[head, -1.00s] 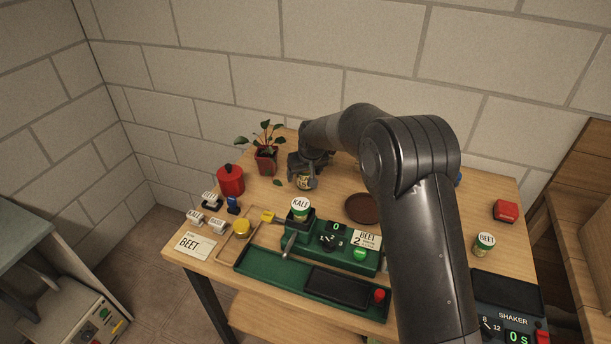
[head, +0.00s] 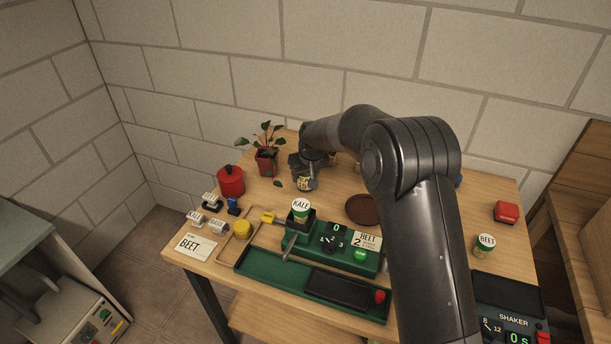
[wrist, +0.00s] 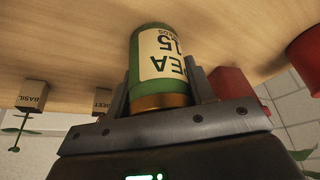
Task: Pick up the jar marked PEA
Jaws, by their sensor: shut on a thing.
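The jar marked PEA (wrist: 158,50) is green with a cream label that also reads 15; it appears upside down in the wrist view. My gripper (wrist: 160,88) has one finger on each side of the jar and is shut on it. In the head view my gripper (head: 305,177) is at the back of the table, right of the potted plant, and the jar (head: 304,184) shows small and partly covered by the fingers. I cannot tell whether the jar still touches the table.
A potted plant (head: 267,160) and a red canister (head: 231,181) stand left of my gripper. A jar marked KALE (head: 300,206) sits on the green machine (head: 325,255) in front. A brown round dish (head: 363,210) lies to the right. A jar marked BEET (head: 485,245) stands far right.

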